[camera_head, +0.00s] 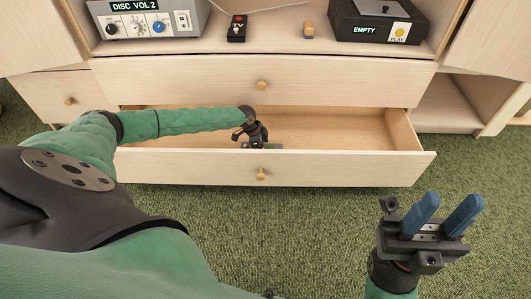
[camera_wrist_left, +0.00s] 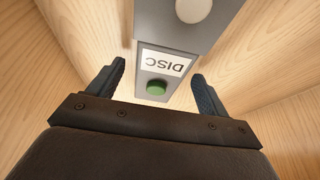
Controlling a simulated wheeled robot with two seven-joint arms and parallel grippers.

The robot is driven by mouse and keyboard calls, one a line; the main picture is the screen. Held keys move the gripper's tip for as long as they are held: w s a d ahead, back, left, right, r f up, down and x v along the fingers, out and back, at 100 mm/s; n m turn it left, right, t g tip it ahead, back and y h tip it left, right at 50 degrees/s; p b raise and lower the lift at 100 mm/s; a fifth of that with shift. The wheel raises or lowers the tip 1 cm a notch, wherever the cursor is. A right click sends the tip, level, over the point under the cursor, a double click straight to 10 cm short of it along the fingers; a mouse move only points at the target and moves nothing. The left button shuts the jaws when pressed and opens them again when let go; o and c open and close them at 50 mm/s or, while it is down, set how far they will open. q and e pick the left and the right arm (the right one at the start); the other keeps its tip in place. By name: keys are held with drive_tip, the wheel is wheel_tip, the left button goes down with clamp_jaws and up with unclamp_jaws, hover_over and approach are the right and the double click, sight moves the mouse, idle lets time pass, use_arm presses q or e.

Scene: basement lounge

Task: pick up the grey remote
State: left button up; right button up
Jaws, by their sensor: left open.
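The grey remote (camera_wrist_left: 158,85) lies inside the open drawer (camera_head: 347,168). In the left wrist view it has a white "DISC" label, a green button and a pale round button. My left gripper (camera_wrist_left: 157,75) is open, with one dark finger on each side of the remote's near end. Gaps show between the fingers and the remote. In the head view my left gripper (camera_head: 252,140) reaches down into the drawer and hides most of the remote. My right gripper (camera_head: 444,212) has blue fingers set apart, empty, over the green carpet at the right.
The drawer's wooden walls surround my left gripper; its right half looks empty. Carpet in front is clear.

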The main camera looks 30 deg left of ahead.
use_arm(q)
drive_tip(key=shift+r, duration=0.1)
drive_tip(key=c, duration=1.2)
